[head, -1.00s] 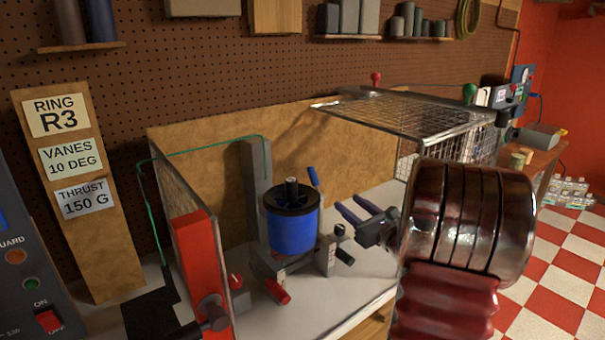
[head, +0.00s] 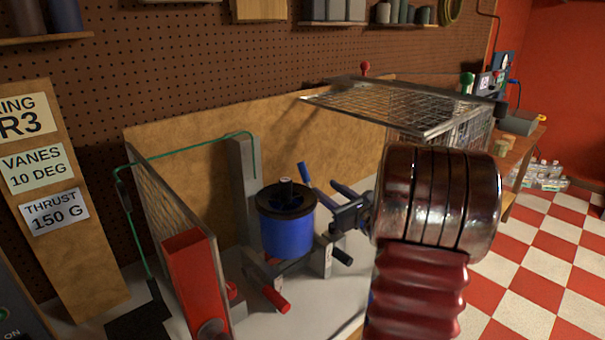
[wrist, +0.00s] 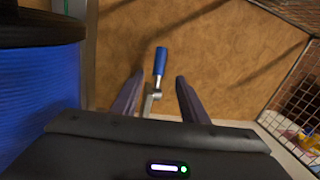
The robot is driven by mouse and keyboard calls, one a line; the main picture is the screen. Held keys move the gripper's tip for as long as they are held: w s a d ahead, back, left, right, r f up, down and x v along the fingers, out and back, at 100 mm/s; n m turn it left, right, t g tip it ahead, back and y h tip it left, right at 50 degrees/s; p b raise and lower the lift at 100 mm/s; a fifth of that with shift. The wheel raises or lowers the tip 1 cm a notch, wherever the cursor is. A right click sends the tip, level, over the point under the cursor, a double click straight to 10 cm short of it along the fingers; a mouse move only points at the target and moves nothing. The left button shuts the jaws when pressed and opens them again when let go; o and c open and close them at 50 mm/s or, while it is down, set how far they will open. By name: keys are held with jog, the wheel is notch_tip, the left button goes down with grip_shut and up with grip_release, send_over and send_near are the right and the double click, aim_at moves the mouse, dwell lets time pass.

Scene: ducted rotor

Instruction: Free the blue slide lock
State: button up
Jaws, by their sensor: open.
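A blue-handled lever (head: 304,175), which I take for the blue slide lock, stands behind the rotor in the head view. My gripper (head: 327,191) is open and close to it on the right. In the wrist view the blue handle (wrist: 160,62) lies in line with the gap between the two open fingers of my gripper (wrist: 158,82). Its grey stem runs down between them. I cannot tell whether the handle is within the fingers or just beyond them. The blue ducted rotor (head: 287,232) with its black rim sits left of my gripper, and at the wrist view's left edge (wrist: 38,85).
A mesh guard (head: 400,108) hangs open above and right of my gripper. A red block (head: 193,280) and mesh panel stand at the left. A red-tipped handle (head: 275,298) and a black knob (head: 342,257) project low around the rotor. A board (head: 150,165) closes the back.

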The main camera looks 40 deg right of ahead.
aim_at(307, 175)
jog(key=w, duration=0.4)
jog(key=w+d, duration=0.1)
jog(key=w, duration=0.4)
jog(key=w+d, duration=0.1)
jog(key=w, duration=0.3)
jog(key=shift+w, duration=0.15)
jog(key=shift+c, duration=0.6)
grip_shut()
